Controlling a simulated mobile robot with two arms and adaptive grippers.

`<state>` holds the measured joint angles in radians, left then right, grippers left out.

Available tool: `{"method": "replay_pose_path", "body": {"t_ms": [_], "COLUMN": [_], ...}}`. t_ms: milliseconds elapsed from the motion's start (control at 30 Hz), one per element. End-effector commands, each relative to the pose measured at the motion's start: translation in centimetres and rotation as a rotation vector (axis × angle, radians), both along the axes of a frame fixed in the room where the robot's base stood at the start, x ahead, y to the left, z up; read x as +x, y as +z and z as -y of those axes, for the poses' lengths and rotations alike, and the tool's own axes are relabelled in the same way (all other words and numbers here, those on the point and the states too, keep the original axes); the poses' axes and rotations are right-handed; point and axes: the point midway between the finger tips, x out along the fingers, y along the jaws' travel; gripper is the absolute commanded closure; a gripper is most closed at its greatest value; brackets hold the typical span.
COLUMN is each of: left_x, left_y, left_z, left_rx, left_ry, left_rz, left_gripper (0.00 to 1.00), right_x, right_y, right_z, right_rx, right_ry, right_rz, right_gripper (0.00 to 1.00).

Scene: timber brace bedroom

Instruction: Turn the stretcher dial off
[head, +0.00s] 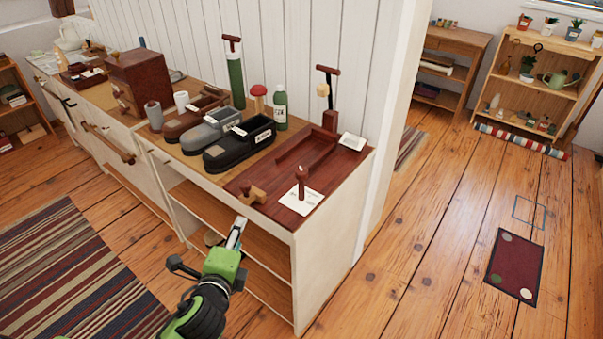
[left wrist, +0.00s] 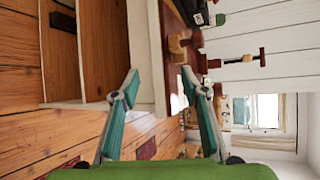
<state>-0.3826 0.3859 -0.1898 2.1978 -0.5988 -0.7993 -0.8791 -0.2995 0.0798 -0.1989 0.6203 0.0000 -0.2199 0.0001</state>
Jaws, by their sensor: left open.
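A dark red wooden tray (head: 285,178) lies on the right end of the cabinet top. At its front left edge sits a light wooden knob (head: 252,195), which may be the stretcher dial; I cannot tell its setting. The knob also shows in the left wrist view (left wrist: 178,45), beyond my fingers. My left gripper (head: 237,230) is open and empty, in front of the cabinet and below the knob, apart from it. Its two fingers are spread in the left wrist view (left wrist: 162,85). My right gripper is not in view.
Shoes (head: 240,143), a green bottle (head: 280,107) and a dark red post (head: 301,181) on a white card stand on the cabinet top. The cabinet's open shelves (head: 230,230) face my left arm. The wooden floor to the right (head: 410,270) is mostly clear.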

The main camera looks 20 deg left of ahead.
Motion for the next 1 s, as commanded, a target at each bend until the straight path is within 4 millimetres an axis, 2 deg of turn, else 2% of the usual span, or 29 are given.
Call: {"method": "replay_pose_path", "body": {"t_ms": [33,100,167,200,300,400,500,667,1000], "left_x": [1.9,3.9,5.0,5.6,6.3,6.6,6.9,8.3,14.0], "left_y": [1.8,3.9,5.1,5.6,6.0,6.1,6.0,6.2,6.2], "left_z": [0.3,1.4,2.6,3.4,5.1,6.2,6.6,7.0,8.3], "left_rx": [0.204,0.488,0.711,0.844,1.103,1.26,1.329,1.337,1.332], "left_ry": [-0.109,-0.254,-0.36,-0.421,-0.539,-0.608,-0.638,-0.64,-0.636], "left_rz": [0.053,0.121,0.168,0.194,0.246,0.277,0.289,0.293,0.291], "left_gripper": [0.59,0.59,0.59,0.59,0.59,0.59,0.59,0.59,0.59], "right_x": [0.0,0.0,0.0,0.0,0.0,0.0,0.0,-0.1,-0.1], "right_y": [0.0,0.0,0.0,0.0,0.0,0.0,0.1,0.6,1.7], "right_z": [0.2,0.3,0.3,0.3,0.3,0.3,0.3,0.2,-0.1], "right_rx": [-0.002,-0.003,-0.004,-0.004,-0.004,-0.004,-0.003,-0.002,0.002], "right_ry": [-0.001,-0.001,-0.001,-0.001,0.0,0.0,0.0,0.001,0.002], "right_rz": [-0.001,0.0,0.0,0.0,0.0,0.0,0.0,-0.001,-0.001], "right_gripper": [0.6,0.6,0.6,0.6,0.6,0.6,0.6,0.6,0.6]}}
